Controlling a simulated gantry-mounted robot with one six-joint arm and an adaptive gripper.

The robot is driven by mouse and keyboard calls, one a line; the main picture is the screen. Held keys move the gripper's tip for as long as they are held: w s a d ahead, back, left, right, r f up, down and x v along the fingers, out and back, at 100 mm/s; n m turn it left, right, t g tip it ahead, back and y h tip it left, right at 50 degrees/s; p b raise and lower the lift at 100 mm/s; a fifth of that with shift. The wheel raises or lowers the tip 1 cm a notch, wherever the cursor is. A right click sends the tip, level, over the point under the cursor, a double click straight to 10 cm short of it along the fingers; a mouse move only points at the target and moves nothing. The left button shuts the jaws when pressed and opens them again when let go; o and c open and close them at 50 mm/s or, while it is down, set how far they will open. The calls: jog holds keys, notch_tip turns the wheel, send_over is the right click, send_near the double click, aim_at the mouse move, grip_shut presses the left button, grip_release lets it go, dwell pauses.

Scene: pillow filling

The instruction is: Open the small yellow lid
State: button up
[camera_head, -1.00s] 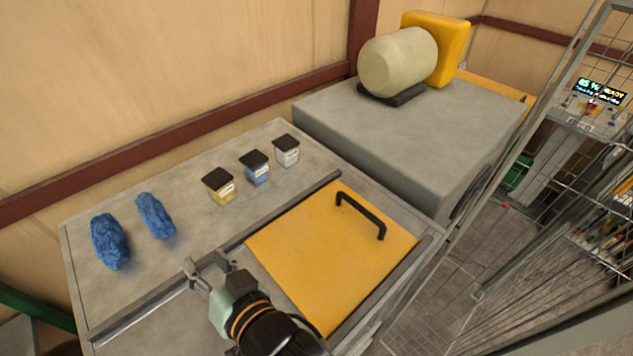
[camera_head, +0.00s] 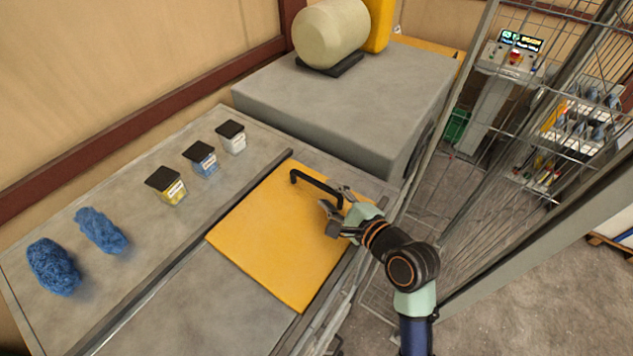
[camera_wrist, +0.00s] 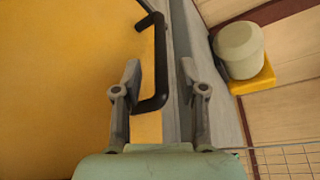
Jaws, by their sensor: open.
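The yellow lid (camera_head: 275,240) lies flat and closed on the grey bench top. Its black bar handle (camera_head: 308,183) stands near the lid's far right edge. My gripper (camera_head: 335,197) is open at the right end of the handle. In the wrist view the yellow lid (camera_wrist: 60,90) fills the left side. The black handle (camera_wrist: 161,65) runs between the two open fingers of my gripper (camera_wrist: 157,80). I cannot tell whether either finger touches it.
Three small black-lidded containers (camera_head: 204,160) and two blue fluffy pieces (camera_head: 100,231) are on the bench's left part. A grey machine block (camera_head: 350,100) stands behind. A wire mesh fence (camera_head: 470,190) rises close on the right.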

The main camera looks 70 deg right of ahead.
aim_at(321, 188)
jog(key=x, duration=0.6)
jog(key=shift+w+p, duration=0.1)
jog(key=shift+p, duration=0.2)
grip_shut()
